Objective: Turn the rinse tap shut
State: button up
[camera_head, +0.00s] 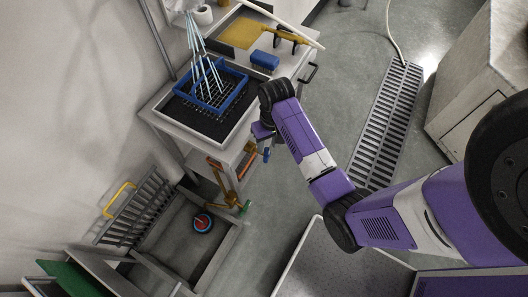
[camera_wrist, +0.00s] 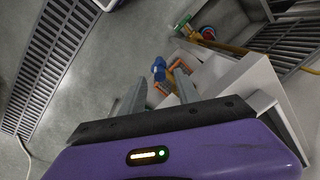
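Brass-orange tap pipework (camera_head: 222,178) stands at the sink's right end, beside the bench. A green handle (camera_head: 245,206) is at its lower end. A blue handle (camera_head: 266,155) shows just below my gripper (camera_head: 263,138). I cannot tell from the pictures which handle belongs to the rinse tap. In the wrist view my gripper (camera_wrist: 159,90) has its two fingers spread apart. The blue handle (camera_wrist: 158,69) appears between and beyond the fingertips, with orange parts beside it. I see no clear contact; the right finger hides part of the orange fitting.
A blue basket (camera_head: 232,74) of thin rods sits on the bench (camera_head: 160,124).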

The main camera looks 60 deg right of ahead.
aim_at(266, 155)
jog(key=shift+w+a+f, duration=0.1)
jog(key=shift+a+f, duration=0.05)
jog(key=shift+f, duration=1.8)
jog(key=shift+w+a+f, duration=0.1)
jog(key=shift+f, duration=1.8)
grip_shut()
